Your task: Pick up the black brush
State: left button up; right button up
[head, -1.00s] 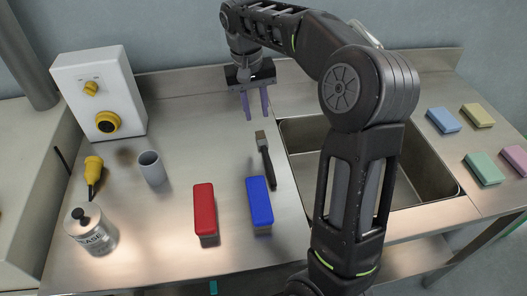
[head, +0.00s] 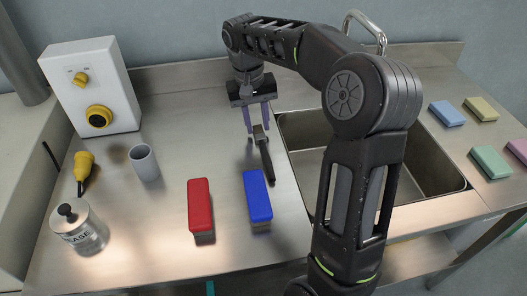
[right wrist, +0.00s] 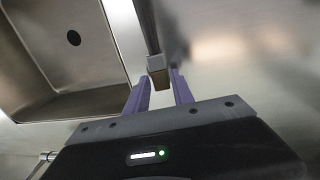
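The black brush (head: 265,158) lies on the steel counter, just left of the sink, its grey-brown head toward the back. My right gripper (head: 257,130) is open, its two purple fingers pointing down at the brush's head end. In the right wrist view, the brush's block-shaped head (right wrist: 157,66) shows between and just beyond the open fingertips (right wrist: 161,82), with the dark handle running away from it. I see no clear grip on it. My left gripper is not in view.
A blue block (head: 257,195) and a red block (head: 200,205) stand in front of the brush. The sink (head: 300,128) is at its right. Several sponges (head: 447,113) lie far right.

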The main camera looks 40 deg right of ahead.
jog(key=shift+d+f, duration=0.1)
jog(key=shift+f, duration=0.45)
jog(key=shift+c, duration=0.3)
grip_shut()
